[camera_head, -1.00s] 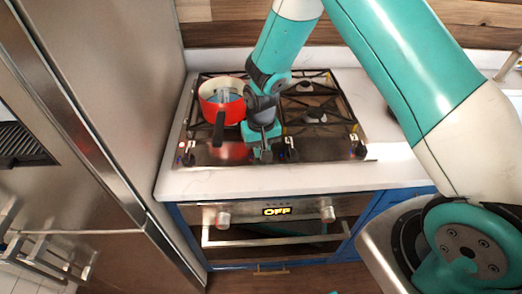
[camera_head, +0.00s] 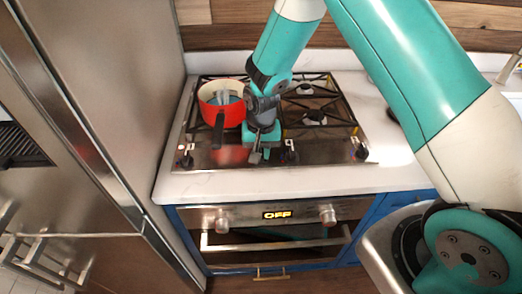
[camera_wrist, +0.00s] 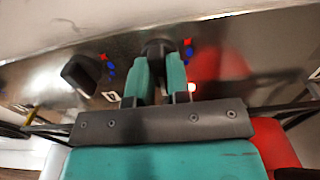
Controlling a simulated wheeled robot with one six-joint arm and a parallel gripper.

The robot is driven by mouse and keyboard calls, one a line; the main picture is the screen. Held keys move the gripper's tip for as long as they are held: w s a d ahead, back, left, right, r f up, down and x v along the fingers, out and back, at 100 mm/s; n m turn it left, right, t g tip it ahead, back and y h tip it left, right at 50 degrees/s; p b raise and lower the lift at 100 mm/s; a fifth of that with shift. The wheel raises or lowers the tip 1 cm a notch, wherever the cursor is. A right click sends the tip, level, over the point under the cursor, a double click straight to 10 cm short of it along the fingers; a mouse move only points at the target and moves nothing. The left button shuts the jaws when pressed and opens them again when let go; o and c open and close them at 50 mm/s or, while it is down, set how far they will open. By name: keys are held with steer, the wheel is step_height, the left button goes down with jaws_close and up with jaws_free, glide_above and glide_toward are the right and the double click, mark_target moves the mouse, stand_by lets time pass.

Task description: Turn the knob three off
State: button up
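The stove has a row of dark knobs along its front steel strip. In the head view, one knob (camera_head: 185,160) is at the far left, one (camera_head: 291,156) is just right of my gripper and one (camera_head: 360,153) is at the far right. My gripper (camera_head: 261,156) points down at the strip, left of centre. In the wrist view, a dark knob (camera_wrist: 158,47) lies at the fingertips of my gripper (camera_wrist: 158,62), with one finger on each side. Whether the fingers press on it is unclear. A neighbouring knob (camera_wrist: 80,76) shows to the left there.
A red pot (camera_head: 207,110) stands on the left burners, its dark handle (camera_head: 218,132) reaching forward close to my gripper. The fridge (camera_head: 120,80) borders the stove on the left. The oven (camera_head: 276,214) below reads OFF. The right burners hold nothing.

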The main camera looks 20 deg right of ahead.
steer(key=o, duration=0.4)
steer(key=shift+o, duration=0.2)
steer(key=shift+r, duration=0.1)
step_height(320, 180, up, 17)
steer(key=b, duration=0.3)
steer(key=shift+r, duration=0.15)
steer(key=s+a+r+n+y, duration=0.1)
steer(key=s+r+n, duration=0.1)
steer(key=s, duration=0.6)
steer(key=s+a+r+n+y, duration=0.1)
steer(key=s+a+r+n, duration=0.1)
steer(key=s+n, duration=0.3)
steer(key=s+a+r+n+y, duration=0.1)
steer(key=s+n, duration=0.3)
steer(key=s, duration=0.7)
steer(key=shift+s+a+r+y, duration=0.35)
steer(key=shift+r+y, duration=0.25)
steer(key=shift+r, duration=0.3)
